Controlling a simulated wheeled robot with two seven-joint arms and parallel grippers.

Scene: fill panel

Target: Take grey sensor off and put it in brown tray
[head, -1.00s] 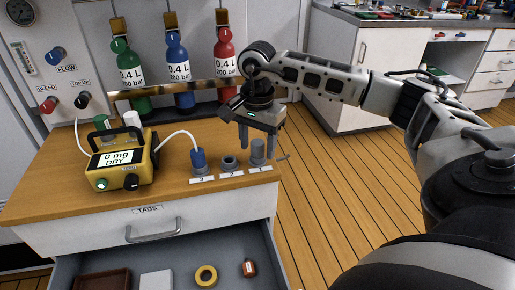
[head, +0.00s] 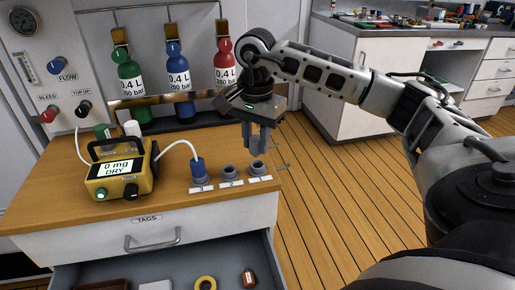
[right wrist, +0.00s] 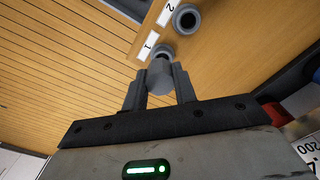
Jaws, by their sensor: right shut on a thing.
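The grey sensor (right wrist: 160,77) is a short cylinder between the two fingers of my right gripper (head: 260,150), which is shut on it. The fingers hold it just above the grey socket labelled 1 (head: 257,168), which now shows as an open ring. In the right wrist view the sensor overlaps this socket (right wrist: 162,52). The brown tray (head: 106,286) lies in the open drawer at the bottom edge of the head view, mostly cut off. My left gripper is not in view.
A blue sensor (head: 198,171) sits in socket 3, cabled to the yellow meter (head: 122,171). Socket 2 (head: 230,171) is empty. Bottles hang behind the worktop (head: 60,185).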

